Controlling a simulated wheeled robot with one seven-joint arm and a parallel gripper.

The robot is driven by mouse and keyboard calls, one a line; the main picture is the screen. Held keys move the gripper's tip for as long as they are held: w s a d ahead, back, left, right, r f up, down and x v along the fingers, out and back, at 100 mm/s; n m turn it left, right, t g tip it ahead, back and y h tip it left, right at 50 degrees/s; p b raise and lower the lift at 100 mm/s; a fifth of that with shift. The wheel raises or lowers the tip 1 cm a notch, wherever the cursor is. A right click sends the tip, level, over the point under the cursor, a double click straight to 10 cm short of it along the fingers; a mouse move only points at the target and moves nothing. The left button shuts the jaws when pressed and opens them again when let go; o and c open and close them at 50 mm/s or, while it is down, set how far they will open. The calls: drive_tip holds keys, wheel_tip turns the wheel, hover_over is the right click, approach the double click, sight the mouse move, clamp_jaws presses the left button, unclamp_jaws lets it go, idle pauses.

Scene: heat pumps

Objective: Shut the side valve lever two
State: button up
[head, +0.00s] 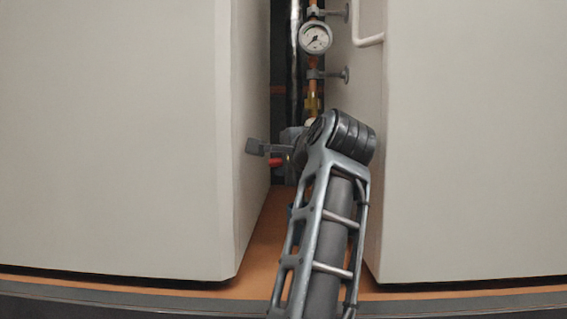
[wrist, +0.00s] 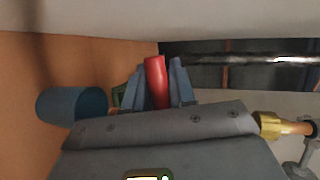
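A red valve lever (wrist: 156,80) points away from the camera in the wrist view, between the two fingers of my gripper (wrist: 158,86). The fingers stand apart on either side of it; I cannot tell whether they touch it. In the head view the red lever (head: 276,161) shows small and partly hidden, just under a dark finger of my gripper (head: 266,152), low in the gap between two cabinets. The valve body and most of the gripper are hidden behind my arm. No number mark shows on the lever.
White cabinets stand left (head: 120,140) and right (head: 475,140) of a narrow gap. A pressure gauge (head: 316,37) and copper pipe with a brass fitting (wrist: 268,125) run there. A blue cylinder (wrist: 72,105) lies left in the wrist view. The orange floor (head: 262,235) is clear in front.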

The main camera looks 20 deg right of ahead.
clamp_jaws()
drive_tip(key=shift+r+m+y+b, duration=0.3)
drive_tip(key=shift+r+m+b, duration=0.1)
drive_tip(key=shift+m, duration=0.2)
drive_tip(key=shift+o, duration=1.8)
unclamp_jaws()
drive_tip(key=shift+t, duration=0.3)
